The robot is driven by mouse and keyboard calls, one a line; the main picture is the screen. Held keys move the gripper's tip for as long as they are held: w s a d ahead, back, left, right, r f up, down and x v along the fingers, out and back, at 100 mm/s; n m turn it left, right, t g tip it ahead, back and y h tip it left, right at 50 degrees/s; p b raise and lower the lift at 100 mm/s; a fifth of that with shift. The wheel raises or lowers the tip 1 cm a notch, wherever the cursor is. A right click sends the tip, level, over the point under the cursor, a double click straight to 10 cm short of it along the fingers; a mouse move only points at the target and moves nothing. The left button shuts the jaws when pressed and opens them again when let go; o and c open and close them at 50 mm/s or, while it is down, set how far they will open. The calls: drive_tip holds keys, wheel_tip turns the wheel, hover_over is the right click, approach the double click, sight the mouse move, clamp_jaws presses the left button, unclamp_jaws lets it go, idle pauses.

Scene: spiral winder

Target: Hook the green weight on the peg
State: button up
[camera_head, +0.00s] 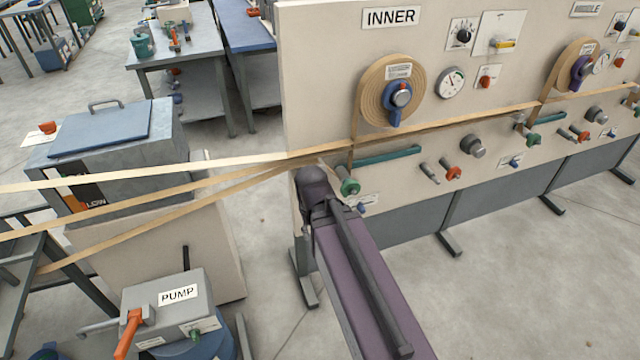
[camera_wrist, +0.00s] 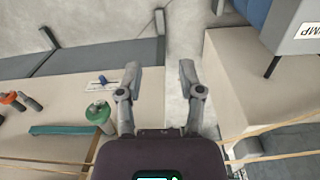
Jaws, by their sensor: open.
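My gripper (camera_wrist: 160,68) is open in the wrist view, with nothing between its fingers. In the head view my arm reaches to the panel's left end and hides the fingers. A short green round piece (camera_head: 347,182), which looks like the green weight, is at the panel just right of my arm's end. It also shows in the wrist view (camera_wrist: 98,113), left of the left finger and apart from it. A grey peg (camera_head: 428,172) and a red-ended peg (camera_head: 450,172) stick out further right. I cannot tell which peg the task means.
A green bar (camera_head: 388,156) lies along the panel (camera_head: 320,70) beside the weight. Tan strips (camera_head: 150,182) run from the left to the panel. A tape roll (camera_head: 375,90) sits above. The pump box (camera_head: 165,300) stands at lower left. Open floor lies at right.

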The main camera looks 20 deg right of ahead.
drive_tip(key=w+d+f+m+h+b, duration=0.3)
drive_tip(key=w+d+f+b, duration=0.1)
drive_tip(key=w+f+b, duration=0.15)
drive_tip(key=m+h+b, duration=1.1)
drive_tip(key=m+b, duration=0.3)
approach(350, 182)
drive_tip(key=a, duration=0.1)
drive_tip(key=shift+s+a+r+t, duration=0.15)
drive_tip(key=shift+a+t, duration=0.1)
drive_tip(key=shift+t, duration=0.05)
drive_tip(key=shift+d, duration=0.1)
drive_tip(key=shift+b+x, duration=2)
drive_tip(key=shift+x, duration=4.8)
